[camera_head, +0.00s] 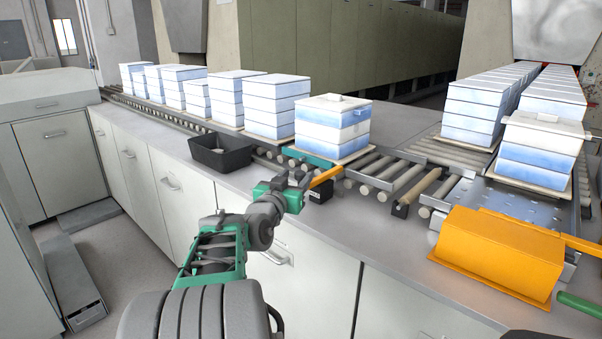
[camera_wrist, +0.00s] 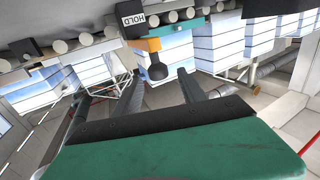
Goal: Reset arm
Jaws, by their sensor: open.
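My gripper (camera_head: 303,181) is over the front edge of the counter, close to an orange lever (camera_head: 325,177) on the roller line. In the wrist view my gripper (camera_wrist: 160,86) has its two dark fingers spread apart, with nothing held between them. The orange lever (camera_wrist: 151,45) with its black knob (camera_wrist: 157,71) shows just beyond the gap between the fingertips. A black block marked HOLD (camera_wrist: 133,18) is beside the lever. Whether the fingers touch the knob cannot be told.
A stack of blue-and-white boxes (camera_head: 333,122) stands on a tray behind the lever. More stacks (camera_head: 272,105) line the rollers to the left. A black bin (camera_head: 221,152) sits on the counter. An orange cover (camera_head: 497,255) stands at right. Counter (camera_head: 370,217) in front is clear.

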